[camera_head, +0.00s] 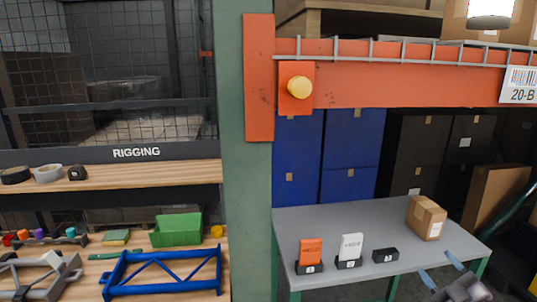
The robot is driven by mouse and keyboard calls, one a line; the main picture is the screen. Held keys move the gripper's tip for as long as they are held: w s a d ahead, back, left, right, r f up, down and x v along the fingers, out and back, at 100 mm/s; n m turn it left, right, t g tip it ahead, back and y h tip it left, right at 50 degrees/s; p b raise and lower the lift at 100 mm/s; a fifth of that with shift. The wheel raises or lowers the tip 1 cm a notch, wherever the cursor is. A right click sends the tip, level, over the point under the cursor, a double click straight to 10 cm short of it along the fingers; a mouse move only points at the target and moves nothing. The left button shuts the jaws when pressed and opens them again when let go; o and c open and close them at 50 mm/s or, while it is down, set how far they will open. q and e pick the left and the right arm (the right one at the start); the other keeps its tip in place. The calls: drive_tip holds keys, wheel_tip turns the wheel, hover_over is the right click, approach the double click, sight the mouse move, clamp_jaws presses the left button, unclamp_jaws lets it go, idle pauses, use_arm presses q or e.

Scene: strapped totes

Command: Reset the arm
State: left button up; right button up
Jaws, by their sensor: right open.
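My right gripper (442,271) shows at the bottom right of the head view, at the front edge of the grey table (330,226). Its two blue fingertips are spread apart, with nothing between them. The rest of its arm is mostly cut off by the frame. My left gripper is not in view. A taped cardboard box (426,218) sits on the table's right part, behind my right gripper and apart from it in the picture.
An orange card (310,251) and a white card (350,247) stand in black holders near a third black block (386,255). Left are a green post (246,200), wooden shelves, a green bin (176,231) and a blue frame (165,271). An orange beam (400,80) crosses above.

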drive_tip(key=s+a+f+m+g+h, duration=0.2)
drive_tip(key=s+a+f+m+g, duration=0.2)
drive_tip(key=s+f, duration=0.5)
drive_tip(key=s+a+f+m+g+h, duration=0.1)
drive_tip(key=s+a+f+m+g, duration=0.3)
drive_tip(key=s+a+f, duration=0.5)
wheel_tip(320, 180, down, 7)
drive_tip(key=shift+s+f+m+g+h, duration=0.1)
drive_tip(key=shift+s+m+g+h, duration=0.4)
drive_tip(key=shift+m, duration=0.7)
